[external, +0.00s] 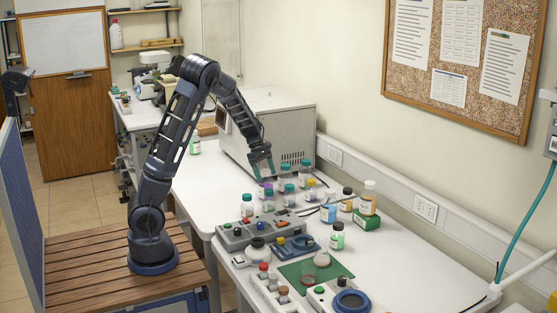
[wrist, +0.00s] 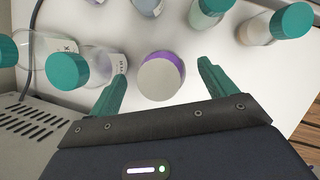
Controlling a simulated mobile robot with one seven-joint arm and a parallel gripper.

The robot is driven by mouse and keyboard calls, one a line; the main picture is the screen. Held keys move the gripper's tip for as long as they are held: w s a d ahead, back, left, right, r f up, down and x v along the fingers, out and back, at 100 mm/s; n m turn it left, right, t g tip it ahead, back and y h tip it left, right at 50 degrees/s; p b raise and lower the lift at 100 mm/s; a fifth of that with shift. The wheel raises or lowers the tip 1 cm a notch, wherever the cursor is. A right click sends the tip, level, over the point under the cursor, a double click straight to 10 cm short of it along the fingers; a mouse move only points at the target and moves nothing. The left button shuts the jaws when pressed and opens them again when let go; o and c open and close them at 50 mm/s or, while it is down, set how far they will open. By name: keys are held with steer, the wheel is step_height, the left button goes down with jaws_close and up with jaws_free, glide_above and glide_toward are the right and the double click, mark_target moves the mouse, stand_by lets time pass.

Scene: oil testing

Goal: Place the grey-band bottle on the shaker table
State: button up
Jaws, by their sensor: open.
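My gripper (external: 262,168) is open and points down over a cluster of bottles beside the white oven-like box. In the wrist view, a bottle with a pale round top and a purple band (wrist: 160,78) lies between the open fingers, with a gap on both sides. A clear bottle with a teal cap (wrist: 70,70) is left of the left finger, and another teal-capped bottle (wrist: 290,20) is at upper right. I cannot make out a grey band on any bottle. I cannot tell for sure which device is the shaker table; a grey unit with knobs (external: 232,238) stands nearer the front.
The white box (external: 285,110) stands close behind my gripper. A green mat (external: 335,270) and small capped vials crowd the front. The bench at right (external: 430,275) is clear.

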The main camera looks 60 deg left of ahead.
steer(key=v, duration=0.9)
steer(key=s+d+r+m, duration=0.5)
steer(key=s+d+m, duration=0.1)
steer(key=s+d, duration=0.15)
steer(key=s+d+r+m, duration=0.5)
steer(key=s+d+m, duration=0.2)
steer(key=s, duration=0.2)
steer(key=s+d+m+t+y, duration=0.1)
steer(key=s+d+m+y, duration=0.1)
steer(key=s+m, duration=0.3)
steer(key=s+d+m+t+y, duration=0.1)
steer(key=s+d+m, duration=0.3)
steer(key=s, duration=0.6)
steer(key=shift+d+r+m+t+y, duration=0.3)
steer(key=shift+r+m+y, duration=0.1)
steer(key=shift+m+y, duration=0.25)
